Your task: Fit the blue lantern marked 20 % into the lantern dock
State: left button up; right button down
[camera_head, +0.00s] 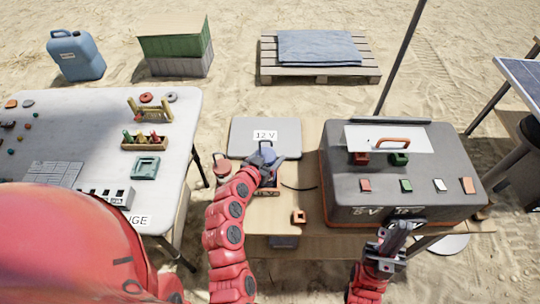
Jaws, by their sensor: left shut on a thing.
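My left gripper (266,165) is shut on a small blue thing with a dark handle, which looks like the blue lantern (267,153). It is over the wooden bench, in front of the grey panel marked 12 V. The lantern's marking cannot be read, and my gripper hides part of it. A dark and orange holder (266,191) shows just below the gripper; I cannot tell whether it is the lantern dock or whether the lantern touches it. My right gripper (398,235) is at the front of the big grey case, with no thing visible in it; its opening is unclear.
The 12 V panel (245,132) stands behind my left gripper. The grey case (345,190) carries several coloured blocks and a white plate. A small orange block (298,216) is on the bench (322,232). A white table (90,115) with several artifacts is at left.

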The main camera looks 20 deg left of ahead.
pick_arm(q)
jog(key=shift+f, duration=0.35)
jog(key=shift+b, duration=0.8)
dwell(1.5)
jog(key=shift+f+b, duration=2)
jog(key=o, duration=1.5)
jog(key=shift+s, duration=0.1)
